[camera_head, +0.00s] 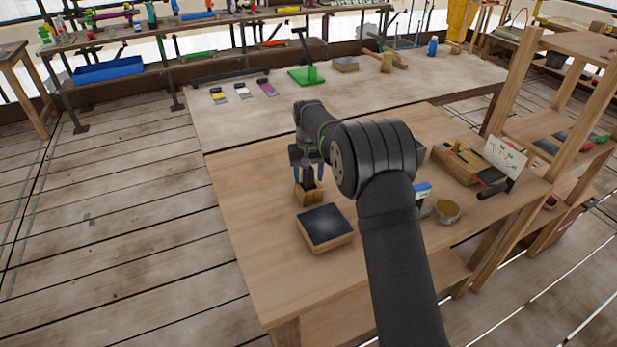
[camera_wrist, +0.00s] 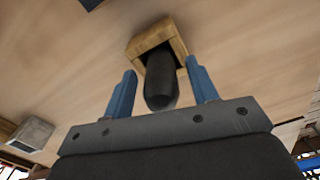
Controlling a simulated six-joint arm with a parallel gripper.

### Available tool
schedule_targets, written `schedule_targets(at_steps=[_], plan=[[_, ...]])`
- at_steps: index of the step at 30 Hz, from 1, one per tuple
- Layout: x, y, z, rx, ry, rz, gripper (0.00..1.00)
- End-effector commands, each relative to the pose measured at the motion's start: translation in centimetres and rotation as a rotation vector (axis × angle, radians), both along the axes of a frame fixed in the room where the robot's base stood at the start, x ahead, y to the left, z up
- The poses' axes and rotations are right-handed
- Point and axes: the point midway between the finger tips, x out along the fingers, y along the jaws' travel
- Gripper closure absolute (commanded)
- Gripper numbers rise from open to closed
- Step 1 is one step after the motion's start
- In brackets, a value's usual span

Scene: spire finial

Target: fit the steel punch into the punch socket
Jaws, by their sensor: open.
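The steel punch (camera_wrist: 160,85) is a dark, round-ended cylinder. It stands in the square opening of a small wooden block (camera_wrist: 143,44), which looks like the punch socket. In the head view the punch (camera_head: 308,183) rises from this wooden block (camera_head: 308,196) on the table. My gripper (camera_wrist: 160,67) is open, its two blue fingers on either side of the punch with gaps visible. In the head view my gripper (camera_head: 307,174) is right above the block. How deep the punch sits is hidden.
A wooden block with a dark top (camera_head: 325,222) lies just in front of the socket. A round tin (camera_head: 447,211) and a wooden tray (camera_head: 462,165) are to the right, partly behind my arm. The table's left side is clear.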

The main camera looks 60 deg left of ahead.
Motion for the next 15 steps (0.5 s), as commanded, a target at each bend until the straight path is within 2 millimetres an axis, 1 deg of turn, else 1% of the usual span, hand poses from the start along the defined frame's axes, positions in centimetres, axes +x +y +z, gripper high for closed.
schedule_targets(at_steps=[1,9,12,15], plan=[[0.0,0.1,1.0,0.004,-0.001,0.0,0.47],[0.0,0.1,6.8,0.005,-0.001,0.0,0.47],[0.0,0.0,8.6,0.005,-0.001,0.0,0.47],[0.0,0.0,10.0,0.004,-0.001,0.0,0.47]])
